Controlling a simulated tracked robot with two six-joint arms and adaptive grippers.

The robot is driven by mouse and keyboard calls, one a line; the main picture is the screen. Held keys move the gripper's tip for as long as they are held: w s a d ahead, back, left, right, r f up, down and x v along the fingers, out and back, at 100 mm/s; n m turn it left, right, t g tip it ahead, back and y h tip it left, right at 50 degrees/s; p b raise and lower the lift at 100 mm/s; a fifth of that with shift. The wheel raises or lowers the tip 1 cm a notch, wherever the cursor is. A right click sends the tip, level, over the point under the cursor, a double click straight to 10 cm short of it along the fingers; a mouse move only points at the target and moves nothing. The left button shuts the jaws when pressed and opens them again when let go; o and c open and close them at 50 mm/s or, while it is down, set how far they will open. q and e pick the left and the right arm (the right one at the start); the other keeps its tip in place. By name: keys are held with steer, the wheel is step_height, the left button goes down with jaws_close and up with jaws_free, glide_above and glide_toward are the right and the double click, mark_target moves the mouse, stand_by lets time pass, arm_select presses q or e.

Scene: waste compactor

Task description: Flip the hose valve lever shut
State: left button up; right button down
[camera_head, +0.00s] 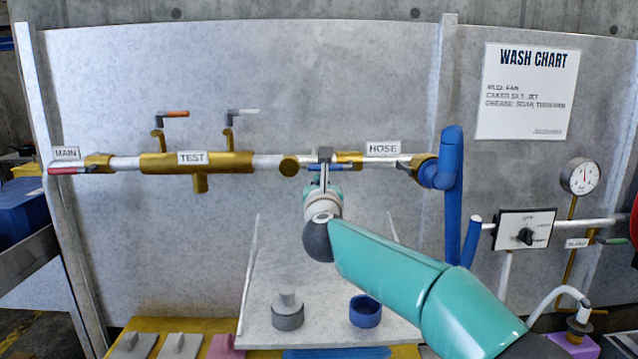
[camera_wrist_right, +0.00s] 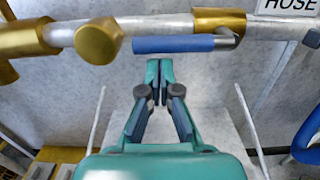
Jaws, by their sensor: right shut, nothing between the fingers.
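The hose valve lever has a blue handle (camera_head: 343,168) and lies level along the pipe, beside the brass fitting left of the HOSE label (camera_head: 383,148). In the right wrist view, the blue handle (camera_wrist_right: 172,44) runs parallel to the pipe, with a grey metal bend at its right end. My right gripper (camera_head: 324,157) is in front of the lever and hides part of it in the head view. In the right wrist view, the gripper (camera_wrist_right: 159,66) is shut and empty, its tips just below the handle in the picture. Contact cannot be told. My left gripper is not in view.
The pipe (camera_head: 268,161) runs across a grey panel. A red MAIN handle (camera_head: 66,171) is at left, with orange (camera_head: 176,114) and white (camera_head: 243,111) handles above the TEST body. A blue hose (camera_head: 453,200) hangs at right. A grey cup (camera_head: 287,315) and blue cup (camera_head: 364,312) stand below.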

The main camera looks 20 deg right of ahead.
steer(key=shift+d+r+m, duration=0.2)
steer(key=shift+d+m, duration=0.1)
steer(key=shift+d, duration=0.05)
steer(key=shift+r+m, duration=0.3)
steer(key=shift+m, duration=0.1)
steer(key=d+r+m, duration=0.2)
steer(key=r+m, duration=0.2)
steer(key=m, duration=0.4)
steer(key=s+d+r+m, duration=0.1)
steer(key=d+r+m, duration=0.1)
steer(key=m, duration=0.6)
steer(key=shift+r+g+h+b, duration=0.3)
steer(key=shift+r+g+b, duration=0.15)
steer(key=shift+r, duration=0.45)
steer(key=shift+s+d, duration=0.1)
